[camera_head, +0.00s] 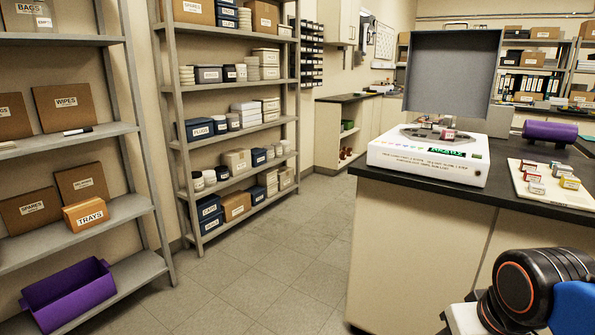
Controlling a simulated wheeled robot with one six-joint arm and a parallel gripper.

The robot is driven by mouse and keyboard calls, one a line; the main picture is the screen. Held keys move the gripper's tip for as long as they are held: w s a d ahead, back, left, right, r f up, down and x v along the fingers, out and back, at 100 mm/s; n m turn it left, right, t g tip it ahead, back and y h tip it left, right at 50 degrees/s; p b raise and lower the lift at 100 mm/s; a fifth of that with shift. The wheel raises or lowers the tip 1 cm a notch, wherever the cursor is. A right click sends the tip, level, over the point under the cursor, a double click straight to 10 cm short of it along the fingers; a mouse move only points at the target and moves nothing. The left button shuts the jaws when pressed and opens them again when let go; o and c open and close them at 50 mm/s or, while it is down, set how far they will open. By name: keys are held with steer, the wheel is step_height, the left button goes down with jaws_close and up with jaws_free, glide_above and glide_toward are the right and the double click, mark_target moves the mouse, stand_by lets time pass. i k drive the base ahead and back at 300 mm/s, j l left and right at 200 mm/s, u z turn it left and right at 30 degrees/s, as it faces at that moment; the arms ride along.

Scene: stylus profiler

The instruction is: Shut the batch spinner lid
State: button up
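The batch spinner (425,165) is a white box with a sloped front panel, a green display and several coloured keys. It stands on the dark worktop of a bench at centre right. Its grey lid (452,72) stands open, upright at the back of the machine. Under the lid, the top shows a round grey platter (415,133) with small parts on it, one of them reddish. My gripper is not in view. Only a black and blue part of my arm shows at the bottom right, well apart from the spinner.
A pale tray (530,192) with several small blocks lies on the bench (500,200) right of the spinner. A purple cylinder-like object (551,132) lies behind it. Shelving racks (120,128) with boxes line the left wall. Open tiled floor (270,265) lies between racks and bench.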

mark_target(452, 73)
steer(key=i+j+u, duration=0.1)
steer(key=i+u, duration=0.35)
steer(key=i+j+u, duration=0.15)
steer(key=i+u, duration=0.25)
steer(key=i, duration=0.3)
steer(key=i+u, duration=0.45)
steer(key=i, duration=0.25)
steer(key=i+z, duration=0.7)
steer(key=i+j+z, duration=0.1)
steer(key=i+z, duration=0.25)
